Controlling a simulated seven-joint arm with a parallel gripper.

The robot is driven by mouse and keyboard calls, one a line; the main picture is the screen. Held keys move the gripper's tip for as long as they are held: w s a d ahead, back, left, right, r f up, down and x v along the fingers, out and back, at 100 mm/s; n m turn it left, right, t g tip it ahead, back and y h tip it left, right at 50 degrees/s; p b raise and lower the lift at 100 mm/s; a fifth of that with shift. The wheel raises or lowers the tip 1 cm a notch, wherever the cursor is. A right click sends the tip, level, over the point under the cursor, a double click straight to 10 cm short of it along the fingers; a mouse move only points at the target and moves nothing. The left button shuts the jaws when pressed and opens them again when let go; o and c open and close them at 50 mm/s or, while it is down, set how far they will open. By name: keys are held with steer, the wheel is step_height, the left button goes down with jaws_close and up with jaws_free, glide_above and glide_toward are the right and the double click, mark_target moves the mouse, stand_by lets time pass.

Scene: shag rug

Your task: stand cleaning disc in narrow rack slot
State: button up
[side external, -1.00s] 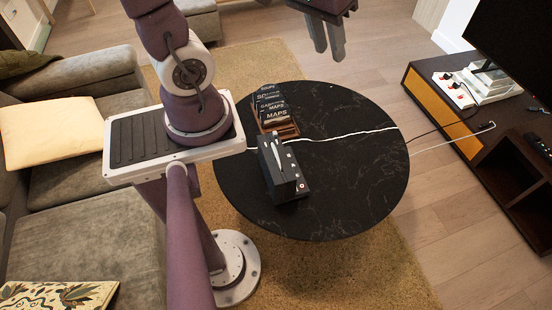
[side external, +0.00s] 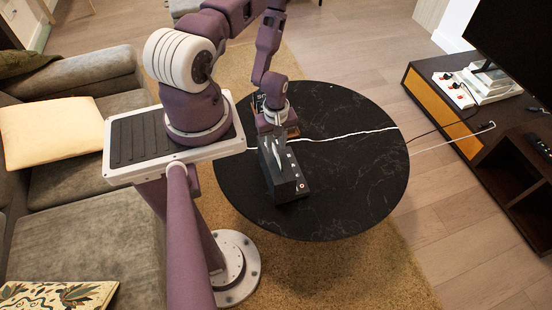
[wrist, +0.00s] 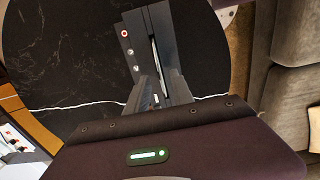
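A thin pale disc (side external: 277,160), seen nearly edge-on, stands in the slot of a black box-shaped device (side external: 290,188) on the round table. The disc edge (wrist: 155,62) and the device (wrist: 183,45) also show in the wrist view. My gripper (wrist: 157,78) points down over the device, its two fingers on either side of the disc edge with a gap between them. It looks open; whether either finger touches the disc I cannot tell. The brown rack (side external: 293,132) with dark labelled cases stands just behind the device, mostly hidden by my arm.
The round black table (side external: 350,190) has clear room to the right and front. A white cable (side external: 345,135) crosses it behind the device. A grey sofa (side external: 80,220) is at the left and a low cabinet (side external: 490,165) at the right.

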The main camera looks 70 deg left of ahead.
mark_target(276, 159)
step_height(276, 159, down, 2)
steer(key=shift+f, duration=0.25)
jaws_close()
stand_by(1.2)
